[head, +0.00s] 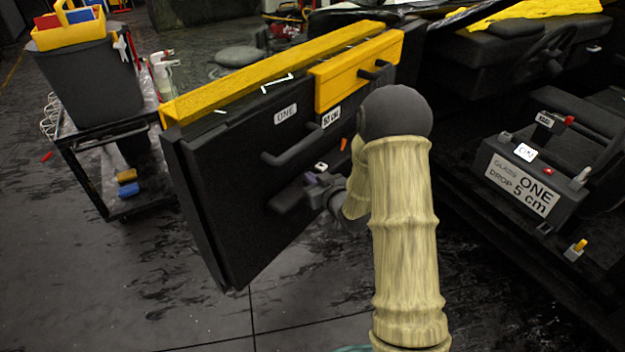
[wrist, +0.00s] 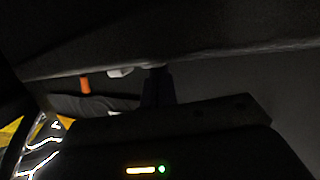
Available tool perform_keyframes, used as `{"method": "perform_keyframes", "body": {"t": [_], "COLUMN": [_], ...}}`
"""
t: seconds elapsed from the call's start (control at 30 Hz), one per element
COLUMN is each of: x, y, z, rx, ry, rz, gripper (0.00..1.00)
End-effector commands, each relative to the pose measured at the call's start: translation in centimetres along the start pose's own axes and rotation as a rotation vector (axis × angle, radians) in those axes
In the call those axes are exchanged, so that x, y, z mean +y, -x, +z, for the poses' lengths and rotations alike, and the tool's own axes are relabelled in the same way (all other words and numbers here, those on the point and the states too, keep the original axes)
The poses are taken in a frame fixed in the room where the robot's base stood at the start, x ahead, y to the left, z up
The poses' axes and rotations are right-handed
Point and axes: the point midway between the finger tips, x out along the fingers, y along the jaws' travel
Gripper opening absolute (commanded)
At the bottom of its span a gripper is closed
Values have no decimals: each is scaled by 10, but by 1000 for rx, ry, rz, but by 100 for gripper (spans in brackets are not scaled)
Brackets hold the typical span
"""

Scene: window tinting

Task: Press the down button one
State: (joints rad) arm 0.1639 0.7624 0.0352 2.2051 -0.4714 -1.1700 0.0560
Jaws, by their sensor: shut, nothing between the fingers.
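A black door panel (head: 225,190) with a yellow top strip bears a label "ONE" (head: 286,114) and a dark bar handle (head: 292,146). My gripper (head: 313,181) is at the door's face, below the handle, with its fingers shut and empty. A small white piece (head: 321,166) is just above the fingers, and an orange piece (head: 343,144) is farther right. In the dark wrist view my fingers (wrist: 158,86) point at the door, beside a white piece (wrist: 120,72) and an orange piece (wrist: 85,85). I cannot read a down mark, and contact is unclear.
A box (head: 530,180) marked "GLASS ONE DROP 5 cm" stands at the right. A black cart (head: 98,135) with a bucket (head: 88,78) is at the left. The floor at lower left is clear.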

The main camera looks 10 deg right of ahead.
Motion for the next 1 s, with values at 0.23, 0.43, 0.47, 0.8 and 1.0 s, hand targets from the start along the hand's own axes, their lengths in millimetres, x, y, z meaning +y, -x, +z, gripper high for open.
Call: {"method": "perform_keyframes", "body": {"t": [0.23, 0.43, 0.47, 0.8, 1.0], "x": [-1, -2, -2, -3, -2], "y": [0, 0, 0, 11, 49], "z": [12, 12, 11, -39, -36], "rx": [-22, -25, -25, -5, -4], "ry": [-4, -5, -5, -1, -1], "rz": [-1, -2, -3, -4, -2], "gripper": [0, 0, 0, 0, 0]}}
